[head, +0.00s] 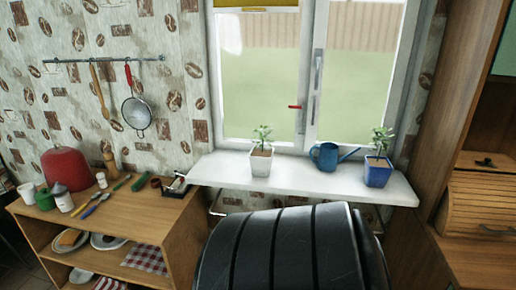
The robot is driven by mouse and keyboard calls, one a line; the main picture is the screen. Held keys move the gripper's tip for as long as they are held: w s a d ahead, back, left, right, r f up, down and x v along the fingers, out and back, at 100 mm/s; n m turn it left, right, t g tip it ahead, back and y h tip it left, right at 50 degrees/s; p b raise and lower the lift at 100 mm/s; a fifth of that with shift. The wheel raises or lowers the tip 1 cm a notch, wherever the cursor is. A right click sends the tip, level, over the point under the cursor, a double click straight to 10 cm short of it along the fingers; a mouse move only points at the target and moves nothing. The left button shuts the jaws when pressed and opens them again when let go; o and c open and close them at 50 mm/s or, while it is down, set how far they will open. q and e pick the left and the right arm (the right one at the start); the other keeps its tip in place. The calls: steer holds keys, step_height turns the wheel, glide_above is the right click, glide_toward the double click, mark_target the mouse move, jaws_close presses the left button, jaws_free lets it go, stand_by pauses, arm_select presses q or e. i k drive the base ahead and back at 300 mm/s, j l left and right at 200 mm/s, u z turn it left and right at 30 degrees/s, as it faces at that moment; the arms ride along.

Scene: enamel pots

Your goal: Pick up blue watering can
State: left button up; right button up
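The blue watering can (325,156) stands upright on the white windowsill (225,177) in the head view. Its spout points right. A potted plant in a white pot (261,164) stands to its left. A plant in a blue pot (377,173) stands close to its right, near the spout tip. Neither of my grippers shows in the head view.
A large black ribbed shape (285,250) fills the bottom middle, before the sill; I cannot tell what it is. A wooden shelf unit (185,235) with a red pot (66,170) and utensils stands left. A wooden cabinet (450,110) stands right.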

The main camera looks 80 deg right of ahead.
mark_target(327, 160)
steer(key=k+l+z, duration=0.1)
steer(key=z, duration=0.25)
steer(key=k+l+z, duration=0.15)
steer(key=z, duration=2.5)
steer(key=l, duration=0.05)
